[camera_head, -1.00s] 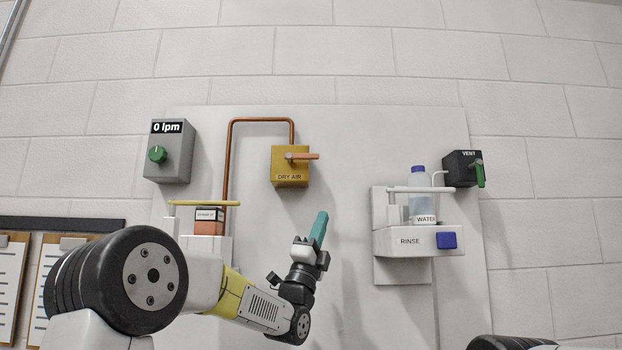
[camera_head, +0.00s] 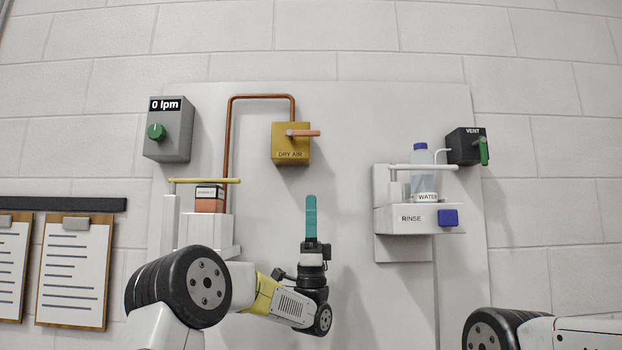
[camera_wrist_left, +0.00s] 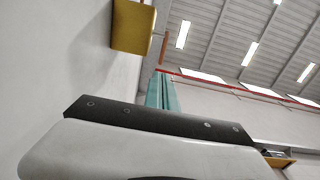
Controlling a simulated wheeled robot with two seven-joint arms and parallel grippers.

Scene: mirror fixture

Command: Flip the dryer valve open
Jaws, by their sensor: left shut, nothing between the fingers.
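The dryer valve is a yellow box (camera_head: 291,145) marked DRY AIR, high on the pale panel. Its orange lever (camera_head: 306,133) points sideways to the right. A copper pipe (camera_head: 230,130) runs from the box up, left and down. My left gripper (camera_head: 311,200), with teal fingers, points up below and slightly right of the box, apart from it. It is shut and empty. In the left wrist view the teal fingers (camera_wrist_left: 162,93) stand below the yellow box (camera_wrist_left: 133,27) and the lever (camera_wrist_left: 164,48). My right gripper is out of view; part of my right arm shows at the lower right.
A grey box (camera_head: 170,130) with a green knob reads 0 lpm at left. A white rinse shelf (camera_head: 405,220) holds a water bottle (camera_head: 423,172) at right, beside a black VENT box (camera_head: 464,146). Clipboards (camera_head: 73,275) hang at far left. The panel between valve and shelf is clear.

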